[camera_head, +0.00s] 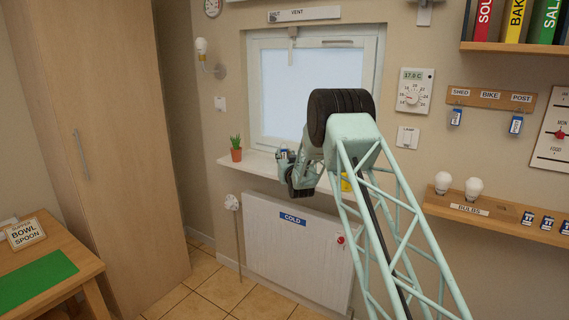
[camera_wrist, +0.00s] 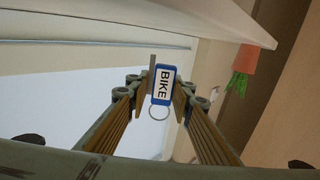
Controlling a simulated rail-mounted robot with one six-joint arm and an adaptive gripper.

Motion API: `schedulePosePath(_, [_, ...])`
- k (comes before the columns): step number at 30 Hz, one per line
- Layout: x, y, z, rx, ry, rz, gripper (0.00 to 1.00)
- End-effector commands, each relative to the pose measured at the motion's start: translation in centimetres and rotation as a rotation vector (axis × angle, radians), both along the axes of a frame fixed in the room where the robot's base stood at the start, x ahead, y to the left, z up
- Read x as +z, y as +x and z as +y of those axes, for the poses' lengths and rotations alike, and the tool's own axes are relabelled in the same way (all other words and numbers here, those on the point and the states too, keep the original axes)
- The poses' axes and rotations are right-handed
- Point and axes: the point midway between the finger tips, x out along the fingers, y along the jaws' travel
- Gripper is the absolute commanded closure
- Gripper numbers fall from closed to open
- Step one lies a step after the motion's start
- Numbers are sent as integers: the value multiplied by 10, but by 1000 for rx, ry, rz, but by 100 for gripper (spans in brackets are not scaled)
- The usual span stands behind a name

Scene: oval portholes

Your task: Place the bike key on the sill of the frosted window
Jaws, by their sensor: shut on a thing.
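The bike key has a blue tag with a white BIKE label (camera_wrist: 163,83) and a metal ring. My gripper (camera_wrist: 160,92) is shut on the tag, with one finger on each side. In the head view, my gripper (camera_head: 286,158) is in front of the frosted window (camera_head: 285,85), near its white sill (camera_head: 252,163), and a bit of the blue tag shows there. In the wrist view the scene is upside down and the sill (camera_wrist: 215,18) crosses the top, apart from the tag in the picture. The exact height above the sill is unclear.
A potted plant (camera_head: 236,149) stands on the sill's left end. A yellow thing (camera_head: 346,183) sits at the right, partly hidden by my arm. A radiator marked COLD (camera_head: 285,245) is below. A key rack (camera_head: 490,97) holds tags under SHED and POST.

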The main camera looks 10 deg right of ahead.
Motion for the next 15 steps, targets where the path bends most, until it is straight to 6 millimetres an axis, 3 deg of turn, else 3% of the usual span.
schedulePosePath(9, [-28,0,0,0,0,2,89])
schedulePosePath(15, [-37,0,0,0,0,0,89])
